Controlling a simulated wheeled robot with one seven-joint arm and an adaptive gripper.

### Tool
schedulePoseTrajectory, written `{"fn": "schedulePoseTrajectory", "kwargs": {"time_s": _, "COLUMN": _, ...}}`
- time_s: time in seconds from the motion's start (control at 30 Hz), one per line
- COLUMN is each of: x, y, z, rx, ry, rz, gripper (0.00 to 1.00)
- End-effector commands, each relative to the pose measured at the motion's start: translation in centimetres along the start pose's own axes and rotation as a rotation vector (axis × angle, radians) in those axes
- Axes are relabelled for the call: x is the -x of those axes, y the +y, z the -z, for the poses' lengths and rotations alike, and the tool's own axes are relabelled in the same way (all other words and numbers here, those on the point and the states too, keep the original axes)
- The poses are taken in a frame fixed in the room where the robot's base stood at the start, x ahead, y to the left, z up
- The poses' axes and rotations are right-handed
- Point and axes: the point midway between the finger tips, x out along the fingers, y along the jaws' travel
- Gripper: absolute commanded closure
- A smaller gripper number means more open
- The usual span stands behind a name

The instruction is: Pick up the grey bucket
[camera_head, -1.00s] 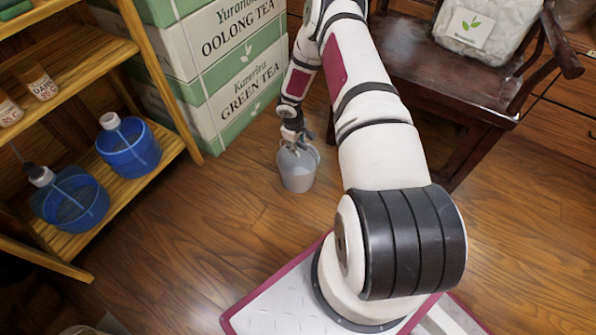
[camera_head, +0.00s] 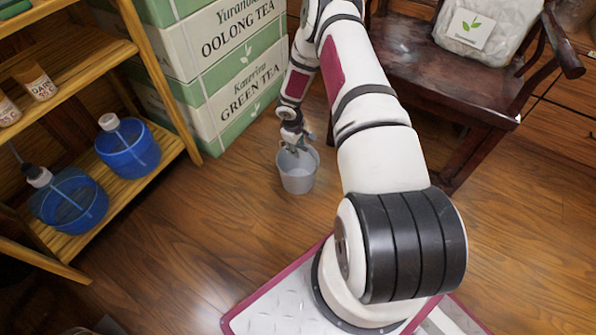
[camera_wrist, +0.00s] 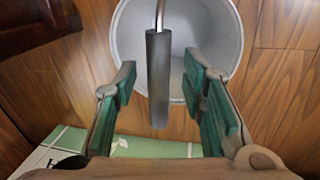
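The grey bucket (camera_head: 297,178) stands upright on the wooden floor, in front of the tea boxes. In the wrist view the bucket (camera_wrist: 218,28) lies beneath my gripper, its round opening facing the camera. Its handle has a dark grey grip (camera_wrist: 158,80) on a thin metal wire and stands up between my fingers. My gripper (camera_wrist: 162,92) is open, with one green-padded finger on each side of the grip and a gap visible on both sides. In the head view my gripper (camera_head: 294,143) is at the bucket's top.
Stacked tea boxes (camera_head: 228,95) stand behind the bucket. A wooden shelf (camera_head: 172,150) with blue buckets (camera_head: 128,150) is at the left. A dark wooden chair (camera_head: 440,85) is at the right. The floor in front of the bucket is clear.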

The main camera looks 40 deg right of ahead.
Motion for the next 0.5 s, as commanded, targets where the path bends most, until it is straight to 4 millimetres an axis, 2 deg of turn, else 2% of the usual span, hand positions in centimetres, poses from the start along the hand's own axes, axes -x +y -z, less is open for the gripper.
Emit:
{"fn": "schedulePoseTrajectory", "kwargs": {"time_s": 0.13, "x": 0.02, "y": 0.01, "z": 0.00, "rx": 0.000, "ry": 0.000, "rz": 0.000, "gripper": 0.64}}
{"fn": "schedulePoseTrajectory", "kwargs": {"time_s": 0.3, "x": 0.01, "y": 0.02, "z": 0.00, "rx": 0.000, "ry": 0.000, "rz": 0.000, "gripper": 1.00}}
{"fn": "schedulePoseTrajectory", "kwargs": {"time_s": 0.5, "x": 0.04, "y": 0.04, "z": 0.02, "rx": 0.000, "ry": 0.001, "rz": -0.001, "gripper": 1.00}}
